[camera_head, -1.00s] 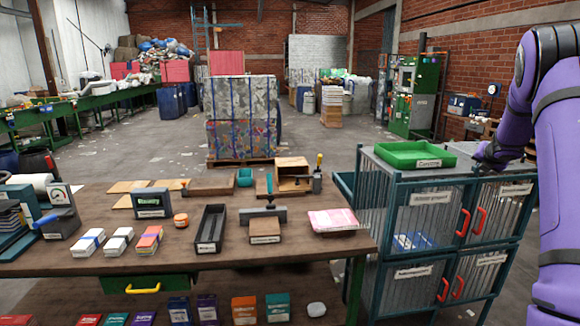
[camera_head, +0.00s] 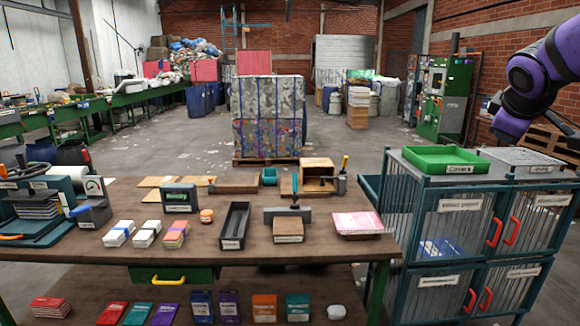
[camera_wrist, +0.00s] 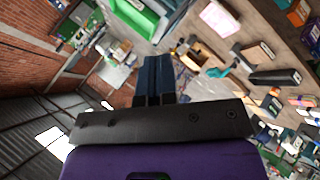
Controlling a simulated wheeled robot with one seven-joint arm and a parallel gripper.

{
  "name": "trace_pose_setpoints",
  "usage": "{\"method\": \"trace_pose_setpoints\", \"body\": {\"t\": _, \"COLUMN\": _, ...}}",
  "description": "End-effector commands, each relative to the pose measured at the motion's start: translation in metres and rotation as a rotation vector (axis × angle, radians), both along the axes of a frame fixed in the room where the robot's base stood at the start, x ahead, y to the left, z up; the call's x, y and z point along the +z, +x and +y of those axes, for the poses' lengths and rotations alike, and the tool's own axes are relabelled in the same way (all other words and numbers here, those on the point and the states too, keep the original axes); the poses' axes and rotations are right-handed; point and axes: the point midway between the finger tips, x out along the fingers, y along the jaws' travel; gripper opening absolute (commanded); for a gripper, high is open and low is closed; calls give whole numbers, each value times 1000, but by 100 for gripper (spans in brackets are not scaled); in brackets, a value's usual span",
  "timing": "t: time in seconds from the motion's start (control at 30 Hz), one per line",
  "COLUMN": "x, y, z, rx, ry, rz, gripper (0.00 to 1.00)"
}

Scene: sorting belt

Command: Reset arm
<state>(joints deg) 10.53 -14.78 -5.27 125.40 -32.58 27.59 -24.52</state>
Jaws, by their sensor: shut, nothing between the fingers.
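My arm is purple and shows at the upper right of the head view. My gripper's dark end (camera_head: 496,103) hangs above the right part of the wire-sided cabinet, apart from everything; its fingers are hard to make out there. In the wrist view, the two dark blue-grey fingers of my gripper (camera_wrist: 154,78) lie side by side, closed together with nothing between them. The wrist picture is tilted, with the table at the upper right and the brick wall at the left.
The cabinet (camera_head: 420,190) carries a green tray (camera_head: 440,170) and a wire-mesh top. The wooden table (camera_head: 130,200) holds card stacks, a black tray (camera_head: 235,226) and a pink stack (camera_head: 358,224). A wrapped bale (camera_head: 266,110) stands behind on open floor.

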Motion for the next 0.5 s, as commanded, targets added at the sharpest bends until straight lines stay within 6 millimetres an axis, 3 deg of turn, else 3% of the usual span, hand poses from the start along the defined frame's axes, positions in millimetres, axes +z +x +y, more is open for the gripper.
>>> {"method": "trace_pose_setpoints", "body": {"t": 0.03, "x": 0, "y": -18, "z": 17, "rx": -27, "ry": 59, "rz": -12, "gripper": 0}}
{"method": "trace_pose_setpoints", "body": {"t": 0.3, "x": -25, "y": -116, "z": 98, "rx": -200, "ry": 407, "rz": -3, "gripper": 0}}
{"method": "trace_pose_setpoints", "body": {"t": 0.5, "x": -50, "y": -180, "z": 145, "rx": -300, "ry": 619, "rz": 49, "gripper": 0}}
